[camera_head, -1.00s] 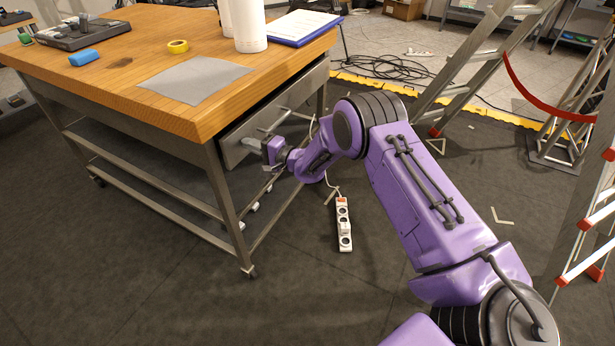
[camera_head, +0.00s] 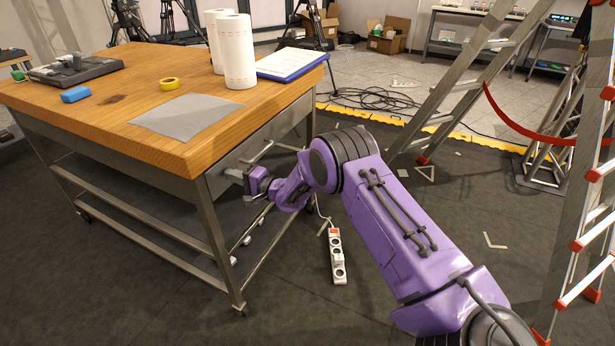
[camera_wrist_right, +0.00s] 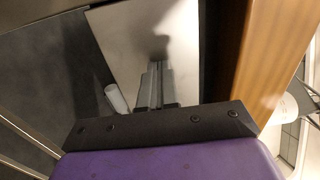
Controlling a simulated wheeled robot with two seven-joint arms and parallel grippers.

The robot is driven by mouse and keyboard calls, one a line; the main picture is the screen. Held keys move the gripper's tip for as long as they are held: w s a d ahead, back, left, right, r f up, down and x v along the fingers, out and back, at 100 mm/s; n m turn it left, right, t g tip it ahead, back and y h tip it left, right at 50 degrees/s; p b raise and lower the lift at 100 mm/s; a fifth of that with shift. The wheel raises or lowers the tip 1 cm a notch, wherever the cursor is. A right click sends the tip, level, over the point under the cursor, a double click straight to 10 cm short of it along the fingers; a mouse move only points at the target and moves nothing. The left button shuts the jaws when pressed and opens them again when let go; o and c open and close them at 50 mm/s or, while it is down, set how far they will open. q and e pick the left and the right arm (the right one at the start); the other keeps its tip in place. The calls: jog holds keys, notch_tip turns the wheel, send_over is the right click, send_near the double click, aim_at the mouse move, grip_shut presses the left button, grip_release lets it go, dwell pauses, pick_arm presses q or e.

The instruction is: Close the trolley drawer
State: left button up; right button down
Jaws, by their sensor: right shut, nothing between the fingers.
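The trolley (camera_head: 213,235) has a thick wooden top and a grey metal frame on castors. Its metal drawer front (camera_head: 285,128) with a bar handle (camera_head: 263,151) faces right, under the top's edge. I cannot tell whether the drawer stands slightly out. My right gripper (camera_head: 234,173) is shut and empty, at the near end of the drawer front. In the right wrist view the shut fingers (camera_wrist_right: 155,80) point at the pale drawer front (camera_wrist_right: 140,30), with part of the handle (camera_wrist_right: 117,98) beside them. Contact is unclear. My left gripper is out of view.
On the top lie a grey sheet (camera_head: 187,116), yellow tape (camera_head: 169,84), a blue block (camera_head: 75,95), paper rolls (camera_head: 239,55) and a clipboard (camera_head: 290,64). A power strip (camera_head: 337,258) lies on the floor. Ladders (camera_head: 470,70) stand right; dark floor lies between.

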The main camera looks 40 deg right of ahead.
jog(key=s+d+f+n+h, duration=0.25)
jog(key=s+d, duration=0.45)
jog(key=s, duration=0.6)
jog(key=s+a+f+n+g+h+p, duration=0.2)
jog(key=s+f+g+h, duration=0.45)
jog(key=s+f, duration=0.85)
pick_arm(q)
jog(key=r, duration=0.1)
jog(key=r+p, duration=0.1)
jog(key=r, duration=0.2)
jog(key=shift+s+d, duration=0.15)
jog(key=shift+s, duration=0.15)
pick_arm(e)
jog(key=s+a+f+n+g+h, duration=0.1)
jog(key=s+g, duration=0.2)
jog(key=s, duration=0.9)
jog(key=s+a+f+n+g, duration=0.1)
jog(key=s+a+f+g, duration=0.1)
jog(key=s, duration=1.1)
jog(key=shift+g+h, duration=0.4)
jog(key=shift+g, duration=0.45)
